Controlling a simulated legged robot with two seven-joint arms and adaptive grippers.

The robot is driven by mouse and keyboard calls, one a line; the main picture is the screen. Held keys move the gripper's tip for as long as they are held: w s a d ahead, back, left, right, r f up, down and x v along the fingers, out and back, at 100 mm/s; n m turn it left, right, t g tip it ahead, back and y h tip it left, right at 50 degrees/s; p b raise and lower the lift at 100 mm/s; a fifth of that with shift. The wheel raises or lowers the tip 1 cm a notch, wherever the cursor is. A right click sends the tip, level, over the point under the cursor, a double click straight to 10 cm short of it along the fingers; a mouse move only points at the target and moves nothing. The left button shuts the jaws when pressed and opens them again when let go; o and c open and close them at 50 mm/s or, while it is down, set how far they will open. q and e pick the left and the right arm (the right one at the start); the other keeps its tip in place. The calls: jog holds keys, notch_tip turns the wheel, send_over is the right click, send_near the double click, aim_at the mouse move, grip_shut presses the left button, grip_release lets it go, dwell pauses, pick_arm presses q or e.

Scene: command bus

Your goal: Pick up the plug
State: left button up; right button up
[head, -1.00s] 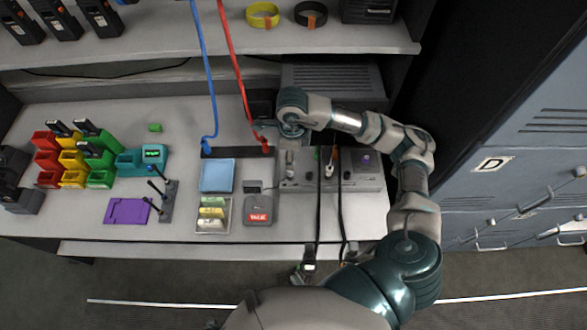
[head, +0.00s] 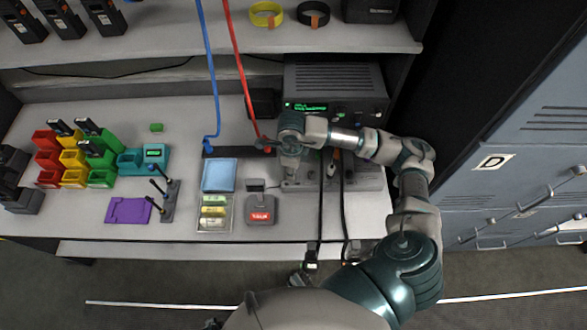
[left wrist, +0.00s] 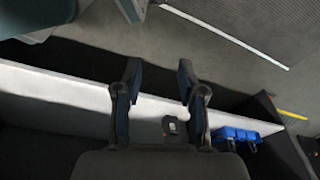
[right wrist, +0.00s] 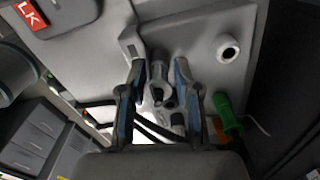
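My right gripper (right wrist: 157,80) points down over the left part of the grey box (head: 372,178). Its fingers are apart, one on each side of a grey metallic connector (right wrist: 160,92) in the right wrist view. I cannot tell whether they touch it. In the head view the right gripper (head: 289,164) hides this spot. A pale plug (head: 331,168) with a black cable stands further right on the box. A red cable's plug (head: 264,143) and a blue cable's plug (head: 210,143) sit at a black strip. My left gripper (left wrist: 158,82) is open and empty, low near a pale ledge.
A radio unit (head: 330,92) with green display text stands behind my right arm. A green-handled part (right wrist: 226,112) is close right of the right fingers. Black cables (head: 321,205) hang over the front edge. Coloured bins (head: 72,158) and a blue pad (head: 219,174) lie left.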

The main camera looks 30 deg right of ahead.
jog(key=shift+a, duration=0.3)
jog(key=c, duration=0.4)
jog(key=shift+o, duration=0.2)
jog(key=shift+a, duration=0.1)
jog(key=shift+d, duration=0.25)
jog(key=shift+d+r, duration=0.1)
notch_tip(320, 180, up, 9)
jog(key=shift+f+p, duration=0.1)
jog(key=shift+p, duration=0.2)
jog(key=shift+r, duration=0.5)
pick_arm(q)
jog(key=shift+s+a+f, duration=0.2)
jog(key=shift+s+f, duration=0.05)
jog(key=shift+f, duration=0.25)
jog(key=shift+s+a+f, duration=0.2)
jog(key=shift+s+f, duration=0.05)
jog(key=shift+f, duration=0.2)
